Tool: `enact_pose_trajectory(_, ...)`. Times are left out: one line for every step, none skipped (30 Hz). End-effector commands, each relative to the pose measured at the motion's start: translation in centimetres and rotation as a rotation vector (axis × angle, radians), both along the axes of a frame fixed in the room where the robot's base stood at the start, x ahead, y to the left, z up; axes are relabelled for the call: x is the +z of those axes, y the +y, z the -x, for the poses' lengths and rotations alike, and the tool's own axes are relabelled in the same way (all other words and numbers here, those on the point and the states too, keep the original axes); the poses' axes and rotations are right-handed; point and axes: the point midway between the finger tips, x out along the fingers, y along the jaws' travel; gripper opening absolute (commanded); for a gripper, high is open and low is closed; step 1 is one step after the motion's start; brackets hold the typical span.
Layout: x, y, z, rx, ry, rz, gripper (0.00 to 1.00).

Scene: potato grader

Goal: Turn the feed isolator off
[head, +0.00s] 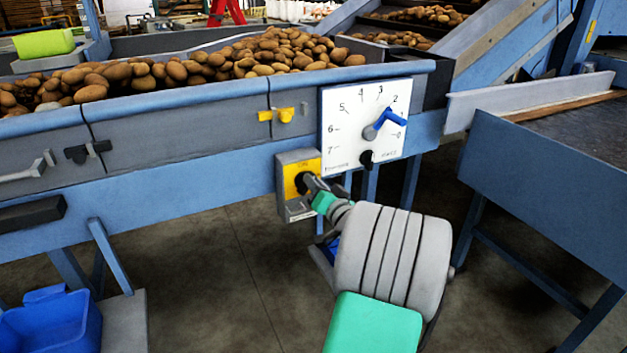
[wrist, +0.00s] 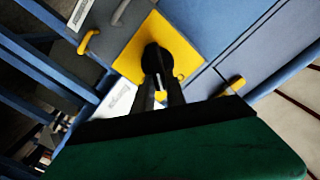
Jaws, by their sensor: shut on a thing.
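The feed isolator (head: 289,170) is a grey box with a yellow face plate, fixed to the blue frame below the dial panel. Its yellow plate also shows in the wrist view (wrist: 190,62). A round black knob (wrist: 153,53) sits in the middle of the plate.
A white dial panel (head: 345,145) with a blue pointer (head: 388,120) and a small black knob (head: 366,159) is close above right. A yellow latch (head: 285,115) is above. Potatoes (head: 180,72) fill the hopper. A blue bin (head: 50,325) is lower left.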

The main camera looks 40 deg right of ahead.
Motion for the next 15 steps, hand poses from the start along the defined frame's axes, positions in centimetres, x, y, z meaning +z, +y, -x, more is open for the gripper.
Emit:
enact_pose_trajectory(0.14, -0.08, 0.03, -0.001, -0.012, -0.041, 0.00)
enact_pose_trajectory(0.11, -0.12, 0.04, -0.001, -0.019, -0.068, 0.00)
enact_pose_trajectory(0.07, -0.17, 0.06, -0.001, -0.030, -0.106, 0.00)
enact_pose_trajectory(0.03, -0.22, 0.07, -0.001, -0.038, -0.133, 0.00)
enact_pose_trajectory(0.01, -0.26, 0.09, -0.002, -0.046, -0.161, 0.00)
enact_pose_trajectory(-0.01, -0.32, 0.10, -0.002, -0.057, -0.197, 0.00)
enact_pose_trajectory(-0.03, -0.35, 0.11, -0.002, -0.065, -0.224, 0.00)
enact_pose_trajectory(-0.07, -0.39, 0.11, -0.001, -0.073, -0.251, 0.00)
enact_pose_trajectory(-0.11, -0.42, 0.12, -0.001, -0.084, -0.287, 0.00)
enact_pose_trajectory(-0.13, -0.45, 0.13, -0.001, -0.092, -0.315, 0.00)
enact_pose_trajectory(-0.14, -0.48, 0.14, -0.001, -0.100, -0.342, 0.00)
enact_pose_trajectory(-0.21, -0.52, 0.15, -0.001, -0.110, -0.378, 0.00)
enact_pose_trajectory(-0.29, -0.55, 0.17, -0.002, -0.118, -0.405, 0.00)
enact_pose_trajectory(-0.33, -0.57, 0.18, -0.002, -0.126, -0.434, 0.00)
enact_pose_trajectory(-0.35, -0.59, 0.18, -0.002, -0.137, -0.470, 0.00)
